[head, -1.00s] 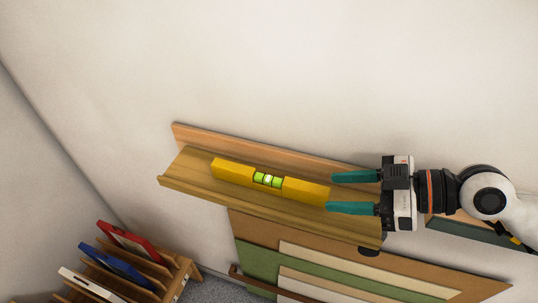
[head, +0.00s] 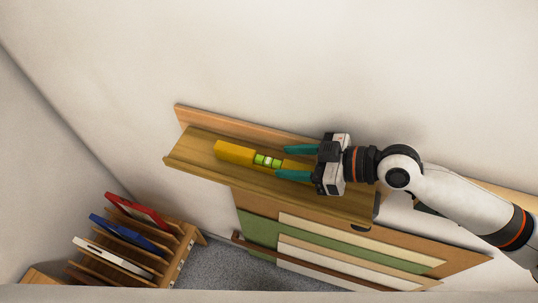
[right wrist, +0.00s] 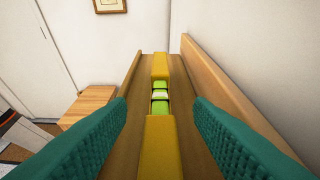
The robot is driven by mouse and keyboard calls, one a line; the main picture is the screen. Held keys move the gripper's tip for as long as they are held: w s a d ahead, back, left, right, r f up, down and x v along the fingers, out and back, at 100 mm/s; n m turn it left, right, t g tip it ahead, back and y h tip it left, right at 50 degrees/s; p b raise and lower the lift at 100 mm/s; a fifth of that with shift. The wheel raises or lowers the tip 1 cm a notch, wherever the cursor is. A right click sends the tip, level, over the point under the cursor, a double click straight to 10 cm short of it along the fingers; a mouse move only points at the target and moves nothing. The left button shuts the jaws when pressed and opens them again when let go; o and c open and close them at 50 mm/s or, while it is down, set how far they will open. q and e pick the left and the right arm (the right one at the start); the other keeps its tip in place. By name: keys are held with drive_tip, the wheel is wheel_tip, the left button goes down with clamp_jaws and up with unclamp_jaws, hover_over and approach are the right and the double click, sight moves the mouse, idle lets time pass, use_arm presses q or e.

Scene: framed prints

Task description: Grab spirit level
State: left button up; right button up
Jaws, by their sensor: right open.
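The yellow spirit level (head: 234,152) with a green vial lies lengthwise on a wooden wall ledge (head: 200,148). My right gripper (head: 297,162) is open, with its teal fingers over the right part of the level, one on each side as seen from the head. In the right wrist view, the level (right wrist: 160,135) runs away down the middle between the two open fingers (right wrist: 160,130), with a gap on both sides. The level's right end is hidden by the gripper in the head view. My left gripper is not in view.
The ledge has a raised back board (head: 240,128) along the wall. Below it lean green and cream boards (head: 350,250). A wooden rack (head: 180,245) with red, blue and white frames stands at the lower left. A framed print (right wrist: 110,5) hangs on a wall.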

sight(268, 164)
drive_tip(key=shift+p+x, duration=0.3)
drive_tip(key=shift+x, duration=1.1)
drive_tip(key=shift+d, duration=0.1)
clamp_jaws()
drive_tip(key=shift+r, duration=0.15)
